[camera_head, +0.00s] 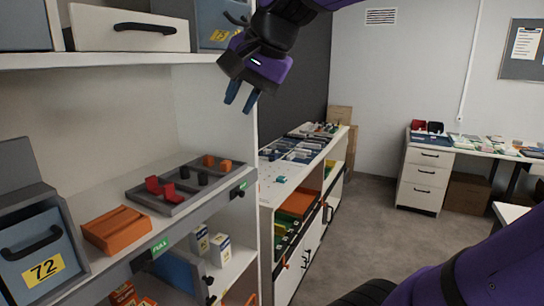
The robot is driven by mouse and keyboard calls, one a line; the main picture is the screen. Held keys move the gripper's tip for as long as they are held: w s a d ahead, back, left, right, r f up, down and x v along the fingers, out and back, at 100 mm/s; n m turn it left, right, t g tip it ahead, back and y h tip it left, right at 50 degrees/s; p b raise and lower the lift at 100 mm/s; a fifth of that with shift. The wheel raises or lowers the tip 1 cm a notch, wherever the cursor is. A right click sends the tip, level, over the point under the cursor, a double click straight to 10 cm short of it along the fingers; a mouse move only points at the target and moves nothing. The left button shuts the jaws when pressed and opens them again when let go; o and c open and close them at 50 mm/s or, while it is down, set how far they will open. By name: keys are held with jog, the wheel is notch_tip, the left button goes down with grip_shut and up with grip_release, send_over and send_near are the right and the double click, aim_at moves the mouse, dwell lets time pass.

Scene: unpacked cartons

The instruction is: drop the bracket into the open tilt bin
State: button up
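Two small red L-shaped pieces, which look like brackets (169,192), sit in a dark grey compartment tray (150,205) on the shelf at left. Dark and orange pieces sit farther back in the same tray. My gripper (241,98) is above and to the right of the tray, fingers pointing down. Its two blue fingertips are apart with nothing visible between them. Below the shelf edge, a front with a green PULL label (160,248) and a dark handle shows beside a blue panel (177,272). I cannot tell which front is the open tilt bin.
An orange box (117,230) and a blue-grey bin marked 72 (38,258) stand left of the tray. An upper shelf (110,59) overhangs it. A low cabinet (262,192) with trays stands behind. Grey floor (370,225) is clear at right.

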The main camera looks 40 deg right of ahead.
jog(key=s+a+f+n+g+h, duration=0.1)
jog(key=s+f+n, duration=0.8)
jog(key=f, duration=0.3)
jog(key=shift+f+n, duration=0.15)
jog(key=shift+n, duration=0.35)
dwell(0.8)
